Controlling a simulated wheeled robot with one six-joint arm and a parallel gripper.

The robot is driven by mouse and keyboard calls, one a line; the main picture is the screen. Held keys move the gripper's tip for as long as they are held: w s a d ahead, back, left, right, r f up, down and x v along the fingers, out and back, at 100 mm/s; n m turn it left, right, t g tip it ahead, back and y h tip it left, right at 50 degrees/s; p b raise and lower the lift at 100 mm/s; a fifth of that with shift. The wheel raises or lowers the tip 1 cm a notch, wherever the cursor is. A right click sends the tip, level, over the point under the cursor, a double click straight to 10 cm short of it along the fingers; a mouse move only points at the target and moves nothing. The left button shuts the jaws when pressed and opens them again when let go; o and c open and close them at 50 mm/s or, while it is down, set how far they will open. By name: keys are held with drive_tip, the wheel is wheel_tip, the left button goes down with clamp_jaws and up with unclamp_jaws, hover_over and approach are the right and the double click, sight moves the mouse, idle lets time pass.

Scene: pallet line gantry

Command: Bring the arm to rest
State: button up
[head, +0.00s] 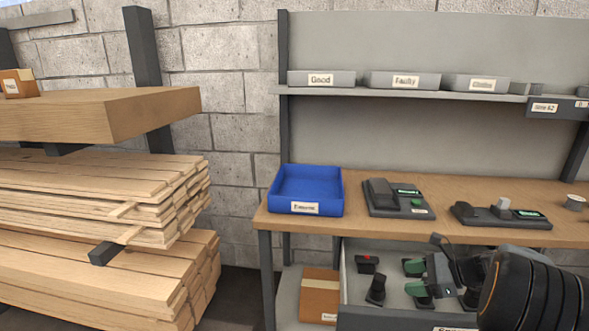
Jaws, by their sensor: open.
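My gripper (436,268) is at the lower right of the head view, reaching in from the right. It is open, over an open grey drawer (400,319) below the workbench (395,229). Small dark devices with green parts (414,267) lie close by it in the drawer. I cannot tell whether the gripper touches any of them. My dark arm hides the right part of the drawer.
On the bench stand a blue tray (305,207), two dark devices (398,198) (502,215) and a small round part (575,202). Labelled bins (321,79) line the shelf above. A cardboard box (320,297) sits left of the drawer. Stacked planks (100,195) fill the left side.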

drive_tip(key=s+a+r+n+h+p, duration=0.3)
drive_tip(key=s+a+r+n+p, duration=0.2)
drive_tip(key=a+r+n+p, duration=0.1)
drive_tip(key=s+a+r+n+g+h+p, duration=0.1)
drive_tip(key=s+a+r+n+h+p, duration=0.3)
drive_tip(key=r+n, duration=0.5)
drive_tip(key=s+a+r+n+g+h+p, duration=0.1)
drive_tip(key=s+a+r+n+h+p, duration=0.2)
drive_tip(key=s+a+r+n+p, duration=0.3)
wheel_tip(320, 180, up, 4)
drive_tip(key=a+n+p, duration=0.1)
drive_tip(key=p, duration=0.3)
drive_tip(key=shift+s+a+n+p, duration=0.3)
drive_tip(key=shift+s+a+p, duration=0.05)
drive_tip(key=shift+s+a, duration=0.05)
